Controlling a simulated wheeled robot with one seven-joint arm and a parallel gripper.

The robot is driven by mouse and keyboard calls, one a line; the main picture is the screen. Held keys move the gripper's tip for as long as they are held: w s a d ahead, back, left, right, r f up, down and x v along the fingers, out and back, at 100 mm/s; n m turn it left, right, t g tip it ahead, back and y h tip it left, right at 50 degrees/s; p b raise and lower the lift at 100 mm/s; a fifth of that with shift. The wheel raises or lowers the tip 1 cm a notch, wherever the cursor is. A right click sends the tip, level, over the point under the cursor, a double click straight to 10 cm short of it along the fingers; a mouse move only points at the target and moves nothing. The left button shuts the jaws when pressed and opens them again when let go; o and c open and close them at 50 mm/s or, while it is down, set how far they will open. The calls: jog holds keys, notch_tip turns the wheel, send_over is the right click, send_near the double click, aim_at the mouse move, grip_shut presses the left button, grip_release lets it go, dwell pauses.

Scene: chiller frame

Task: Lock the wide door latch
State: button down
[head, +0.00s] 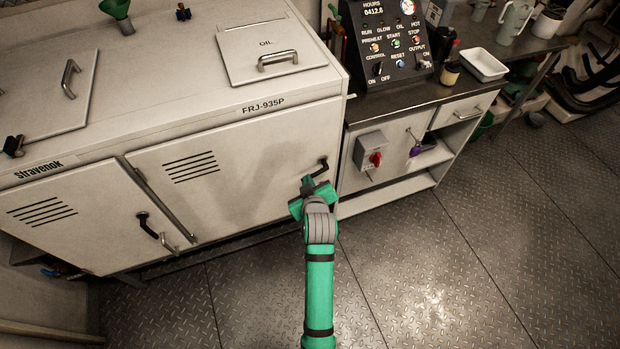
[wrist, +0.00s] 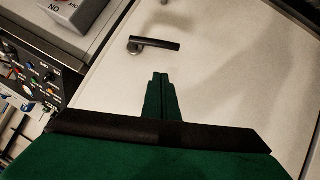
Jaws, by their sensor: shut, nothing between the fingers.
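The wide door (head: 245,165) is the right-hand white door under the FRJ-935P label, and it looks shut. Its latch (head: 322,168) is a black lever near the door's upper right corner, slanting down and to the left from its pivot. In the wrist view the latch (wrist: 160,45) lies beyond the fingertips, with its round pivot at the left end and the lever pointing right. My green gripper (head: 307,181) is just in front of the latch, and its fingers (wrist: 160,75) are together and empty. A gap shows between fingertips and lever in the wrist view.
The left door (head: 65,220) has its own black latch (head: 147,226). A grey box with a red rotary switch (head: 375,159) is on the cabinet right of the wide door. A control panel (head: 390,50) stands above it. The metal floor (head: 450,260) is clear.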

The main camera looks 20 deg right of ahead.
jog(key=w+d+f, duration=0.2)
jog(key=w+f, duration=0.3)
jog(key=f, duration=0.1)
jog(key=shift+s+f, duration=0.1)
jog(key=shift+f, duration=0.05)
dwell(0.4)
